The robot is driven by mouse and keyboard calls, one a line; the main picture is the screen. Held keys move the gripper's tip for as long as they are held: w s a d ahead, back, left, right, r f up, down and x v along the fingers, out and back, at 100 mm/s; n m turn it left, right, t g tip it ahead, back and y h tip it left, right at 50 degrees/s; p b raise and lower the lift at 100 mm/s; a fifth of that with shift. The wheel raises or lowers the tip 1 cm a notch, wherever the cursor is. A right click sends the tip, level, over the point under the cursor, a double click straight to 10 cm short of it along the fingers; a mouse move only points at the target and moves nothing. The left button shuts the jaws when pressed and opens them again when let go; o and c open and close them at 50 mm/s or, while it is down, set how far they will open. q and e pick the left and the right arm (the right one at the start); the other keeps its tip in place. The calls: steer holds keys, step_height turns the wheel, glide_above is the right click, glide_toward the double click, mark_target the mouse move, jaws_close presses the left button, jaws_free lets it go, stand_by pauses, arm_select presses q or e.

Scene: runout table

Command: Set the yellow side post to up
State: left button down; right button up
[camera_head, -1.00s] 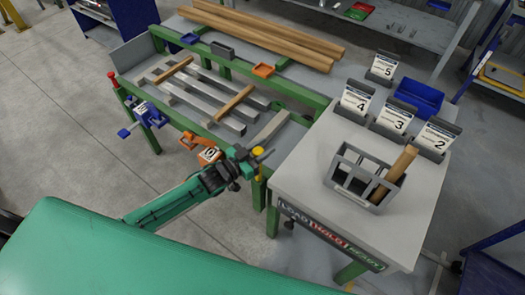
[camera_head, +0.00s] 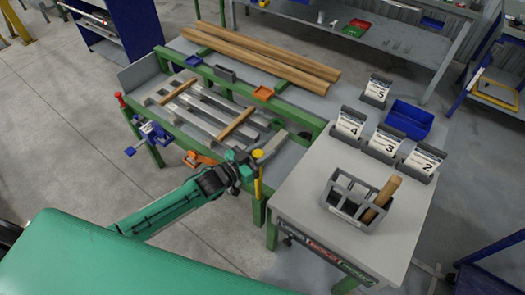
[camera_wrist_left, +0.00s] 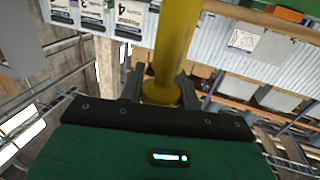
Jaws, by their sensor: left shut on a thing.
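The yellow side post (camera_head: 258,186) stands upright at the near right end of the green-framed runout table (camera_head: 259,213), beside the grey-topped table. Its round yellow head (camera_head: 257,154) shows above my fingers. My left gripper (camera_head: 252,161) reaches in from the left and is shut on the post near its head. In the left wrist view the yellow post (camera_wrist_left: 174,45) runs between my two dark fingers, with a wider yellow collar (camera_wrist_left: 160,94) close to the palm. The post's lower end is hard to make out. My right gripper is not in view.
The grey-topped table (camera_head: 300,190) stands close on the right, with a grey rack (camera_head: 335,205) and numbered card holders (camera_head: 382,143). An orange clamp (camera_head: 199,160) and a blue vise (camera_head: 153,135) sit along the table's near side. Grey and wooden bars lie across the frame.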

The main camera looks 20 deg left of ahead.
arm_select(q)
steer(key=c, duration=1)
jaws_free()
steer(key=shift+s, duration=0.1)
steer(key=shift+s+a+f, duration=0.1)
steer(key=shift+s+a, duration=0.1)
steer(key=b+v, duration=0.3)
steer(key=v, duration=1)
steer(key=shift+r, duration=0.2)
